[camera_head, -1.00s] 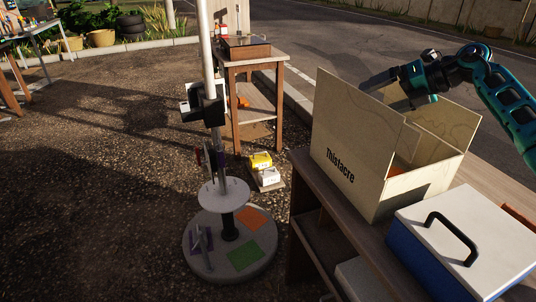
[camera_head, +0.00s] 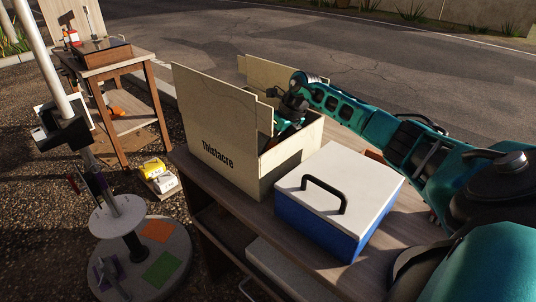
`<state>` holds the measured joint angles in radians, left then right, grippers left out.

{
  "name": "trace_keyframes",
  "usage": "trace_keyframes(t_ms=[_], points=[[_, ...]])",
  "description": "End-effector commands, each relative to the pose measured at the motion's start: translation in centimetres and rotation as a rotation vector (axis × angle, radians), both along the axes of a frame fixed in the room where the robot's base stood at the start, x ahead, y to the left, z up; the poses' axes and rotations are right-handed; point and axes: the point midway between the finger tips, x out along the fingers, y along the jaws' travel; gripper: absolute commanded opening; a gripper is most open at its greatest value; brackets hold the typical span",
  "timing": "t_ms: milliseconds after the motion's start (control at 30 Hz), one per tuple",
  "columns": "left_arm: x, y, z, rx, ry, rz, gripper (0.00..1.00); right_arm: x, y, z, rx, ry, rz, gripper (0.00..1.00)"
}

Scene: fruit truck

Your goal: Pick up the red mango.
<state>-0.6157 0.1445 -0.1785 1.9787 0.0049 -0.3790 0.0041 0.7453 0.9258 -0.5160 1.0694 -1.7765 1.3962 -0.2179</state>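My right arm comes in from the right, and its gripper end (camera_head: 290,112) is at the open top of a pale wooden box (camera_head: 228,157) marked "Thistacre". The fingers reach down behind the box's wall and flap, so I cannot see whether they are open or shut. No red mango can be made out; the inside of the box is mostly hidden by its walls and my arm. My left gripper is out of view.
A blue cooler with a white lid (camera_head: 338,188) stands right beside the box on the wooden table (camera_head: 218,188). A pole on a round base (camera_head: 140,262) stands at the left. Another wooden table (camera_head: 100,68) is at the back left. Yellow and white items (camera_head: 158,174) lie on the ground.

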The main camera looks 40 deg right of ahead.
Motion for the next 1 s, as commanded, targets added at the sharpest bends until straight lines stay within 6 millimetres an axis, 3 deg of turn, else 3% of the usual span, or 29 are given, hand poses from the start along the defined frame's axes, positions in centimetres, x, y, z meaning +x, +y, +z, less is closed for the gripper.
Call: trace_keyframes(t_ms=[233,467,767,1000], points=[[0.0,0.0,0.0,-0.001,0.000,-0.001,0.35,0.1,0.1,-0.3,-0.001,-0.002,-0.001,0.99],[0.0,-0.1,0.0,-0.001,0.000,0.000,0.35,0.1,0.1,-0.3,-0.001,-0.002,-0.001,0.77],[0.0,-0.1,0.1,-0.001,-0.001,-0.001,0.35,0.2,0.1,0.0,-0.001,-0.004,-0.001,0.77],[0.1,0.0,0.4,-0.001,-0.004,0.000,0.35,0.2,0.0,2.4,-0.002,-0.007,0.000,0.77]])
